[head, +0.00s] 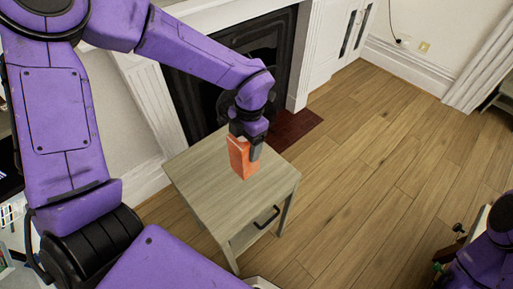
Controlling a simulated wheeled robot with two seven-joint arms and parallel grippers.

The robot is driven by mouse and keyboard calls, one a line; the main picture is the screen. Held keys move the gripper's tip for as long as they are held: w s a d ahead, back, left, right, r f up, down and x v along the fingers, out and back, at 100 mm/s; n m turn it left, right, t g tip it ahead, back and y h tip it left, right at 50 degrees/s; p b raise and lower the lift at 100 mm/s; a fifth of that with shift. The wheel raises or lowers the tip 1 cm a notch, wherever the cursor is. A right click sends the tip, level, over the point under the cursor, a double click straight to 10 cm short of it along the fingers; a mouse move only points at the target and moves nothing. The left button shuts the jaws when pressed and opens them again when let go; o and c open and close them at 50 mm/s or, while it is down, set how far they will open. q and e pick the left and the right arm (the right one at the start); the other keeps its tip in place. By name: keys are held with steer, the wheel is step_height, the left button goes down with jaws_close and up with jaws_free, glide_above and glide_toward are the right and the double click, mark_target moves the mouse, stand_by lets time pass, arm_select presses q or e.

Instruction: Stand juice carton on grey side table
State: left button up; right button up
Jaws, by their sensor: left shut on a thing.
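An orange-red juice carton (241,160) is over the grey side table (205,183), near its back right part. My left gripper (247,143) is above the table and shut on the upper part of the carton, with a dark finger on its right side. The carton looks about upright with a slight tilt in the picture. Its lower end is at or just above the table top; I cannot tell whether it touches. My right arm shows at the lower right corner, but its gripper is not in view.
The rest of the table top is bare. A black handle (267,217) is on the table's front. A black fireplace (225,75) with a white surround stands behind the table. Open wooden floor (375,165) lies to the right. White cabinet doors (340,40) are at the back.

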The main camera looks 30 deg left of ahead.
arm_select(q)
steer(key=w+d+f+p, duration=0.1)
steer(key=w+f+p, duration=0.1)
steer(key=w+f, duration=0.4)
step_height(320, 180, down, 4)
steer(key=shift+d+r, duration=0.2)
steer(key=shift+d, duration=0.2)
arm_select(e)
steer(key=shift+w+r, duration=0.2)
steer(key=shift+r, duration=0.35)
steer(key=shift+w+r, duration=0.15)
steer(key=shift+r, duration=0.4)
arm_select(q)
steer(key=shift+s+f, duration=0.1)
arm_select(e)
steer(key=shift+f, duration=0.1)
arm_select(q)
steer(key=o, duration=1.4)
steer(key=shift+w+d+r+b, duration=0.1)
steer(key=shift+w+r+b, duration=0.25)
steer(key=shift+r, duration=1.7)
steer(key=shift+w+d+r+b, duration=0.15)
steer(key=shift+r+b, duration=0.25)
steer(key=shift+r, duration=1.6)
steer(key=shift+w+d+r+b, duration=0.1)
steer(key=shift+w+r+b, duration=0.25)
steer(key=shift+r, duration=1.7)
arm_select(e)
steer(key=shift+f, duration=1.05)
